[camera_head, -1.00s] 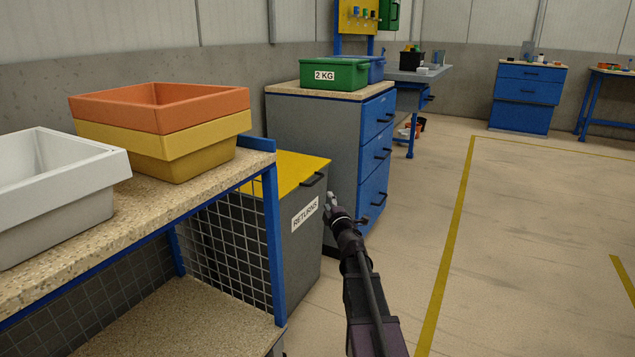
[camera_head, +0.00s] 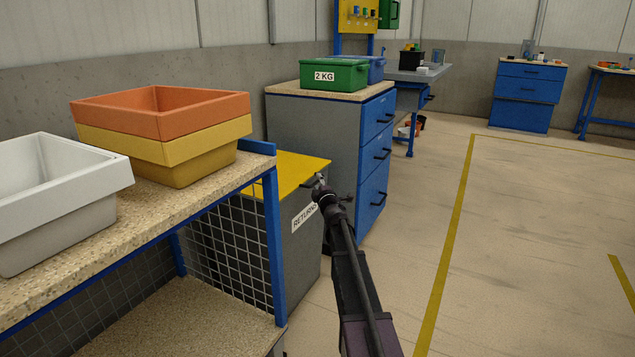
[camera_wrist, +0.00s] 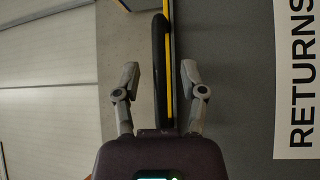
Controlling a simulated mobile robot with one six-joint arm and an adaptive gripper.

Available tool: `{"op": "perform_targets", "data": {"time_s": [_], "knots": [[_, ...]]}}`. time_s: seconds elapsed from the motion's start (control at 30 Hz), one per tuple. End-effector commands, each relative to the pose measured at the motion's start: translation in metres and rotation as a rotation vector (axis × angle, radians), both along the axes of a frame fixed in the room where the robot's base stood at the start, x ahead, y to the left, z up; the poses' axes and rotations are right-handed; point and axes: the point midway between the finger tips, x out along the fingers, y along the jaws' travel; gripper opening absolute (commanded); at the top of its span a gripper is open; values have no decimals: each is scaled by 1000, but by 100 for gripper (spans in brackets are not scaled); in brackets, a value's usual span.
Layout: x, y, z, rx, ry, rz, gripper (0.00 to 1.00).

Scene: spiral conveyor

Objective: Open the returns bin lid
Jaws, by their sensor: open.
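The returns bin (camera_head: 300,258) is a grey box with a yellow lid (camera_head: 290,172) lying shut on top. It stands between the bench and the blue drawer cabinet. A white RETURNS label (camera_head: 303,216) is on its front and also shows in the wrist view (camera_wrist: 295,80). My gripper (camera_head: 320,181) is at the lid's front edge, by the dark handle. In the wrist view my gripper (camera_wrist: 160,80) is open, its fingers on either side of the black handle (camera_wrist: 159,70) and the yellow lid edge (camera_wrist: 170,70). Both fingers appear apart from the handle.
A bench (camera_head: 140,225) with orange and yellow trays (camera_head: 160,112) and a white tray (camera_head: 60,195) stands left of the bin. A blue drawer cabinet (camera_head: 375,150) with a green 2 KG box (camera_head: 345,75) stands just behind. The floor (camera_head: 530,250) to the right is clear.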

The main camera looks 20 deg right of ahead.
Motion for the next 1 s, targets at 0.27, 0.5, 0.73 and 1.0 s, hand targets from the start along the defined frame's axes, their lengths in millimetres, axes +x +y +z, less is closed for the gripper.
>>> {"op": "perform_targets", "data": {"time_s": [0.27, 0.5, 0.73, 1.0], "knots": [[8, 0, 1, 1, 0, 1, 54], [8, 0, 1, 1, 0, 1, 42], [8, -1, 1, 1, 0, 1, 0], [8, -1, 3, 1, 0, 1, 0]]}}
